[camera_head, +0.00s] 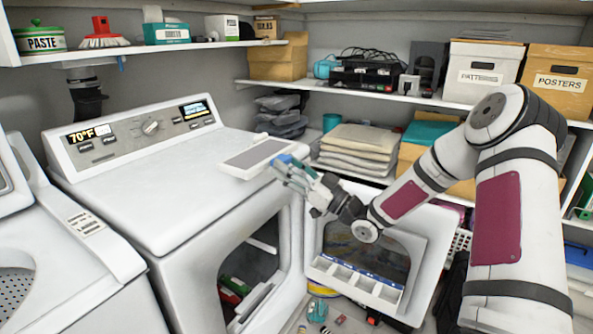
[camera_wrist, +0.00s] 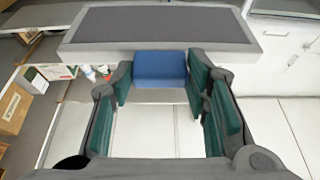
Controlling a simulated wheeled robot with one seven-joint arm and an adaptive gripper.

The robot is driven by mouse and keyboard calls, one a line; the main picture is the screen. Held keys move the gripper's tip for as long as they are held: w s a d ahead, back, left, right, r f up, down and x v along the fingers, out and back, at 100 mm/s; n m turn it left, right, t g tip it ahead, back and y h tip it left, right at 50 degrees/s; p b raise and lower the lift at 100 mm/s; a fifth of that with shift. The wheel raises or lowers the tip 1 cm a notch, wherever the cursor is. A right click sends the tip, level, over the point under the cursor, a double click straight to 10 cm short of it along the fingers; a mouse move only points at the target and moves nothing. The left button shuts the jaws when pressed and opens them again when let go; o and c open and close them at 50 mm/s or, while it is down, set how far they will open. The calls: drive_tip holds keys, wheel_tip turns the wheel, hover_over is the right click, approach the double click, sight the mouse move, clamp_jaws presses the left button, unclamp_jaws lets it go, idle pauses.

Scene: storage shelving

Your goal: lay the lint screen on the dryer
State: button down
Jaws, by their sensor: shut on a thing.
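The lint screen (camera_head: 254,158) is a flat white frame with a grey mesh panel. It is roughly level at the right edge of the dryer's top. The white dryer (camera_head: 150,180) has a sloped control panel at its back and an open front door. My gripper (camera_head: 292,170) is shut on the screen's blue handle, at the right of the dryer top. In the wrist view the blue handle (camera_wrist: 160,68) sits between the green finger pads, with the grey mesh (camera_wrist: 160,24) beyond. I cannot tell whether the screen touches the top or hovers slightly above it.
The dryer top left of the screen is clear. The open dryer door (camera_head: 428,225) stands below my arm. Another white machine (camera_head: 75,265) is at the left. Shelves behind hold folded cloths (camera_head: 358,150), labelled boxes (camera_head: 480,75) and other goods. Small items lie on the floor.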

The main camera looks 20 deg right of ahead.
drive_tip(key=b, duration=0.5)
hover_over(256, 182)
drive_tip(key=s, duration=0.4)
drive_tip(key=shift+f, duration=1.6)
drive_tip(key=shift+w+a+f+b, duration=0.15)
drive_tip(key=shift+w+f+b, duration=0.05)
drive_tip(key=shift+f+b, duration=0.8)
drive_tip(key=shift+w+a+f+b, duration=0.2)
drive_tip(key=shift+f+b, duration=0.45)
drive_tip(key=shift+f, duration=0.5)
drive_tip(key=shift+s+f, duration=0.1)
drive_tip(key=shift+f, duration=0.5)
drive_tip(key=c, duration=0.8)
unclamp_jaws()
drive_tip(key=shift+f, duration=0.1)
drive_tip(key=v, duration=0.7)
drive_tip(key=r+v, duration=0.1)
drive_tip(key=v, duration=0.3)
drive_tip(key=shift+s+d, duration=0.25)
drive_tip(key=shift+d, duration=0.2)
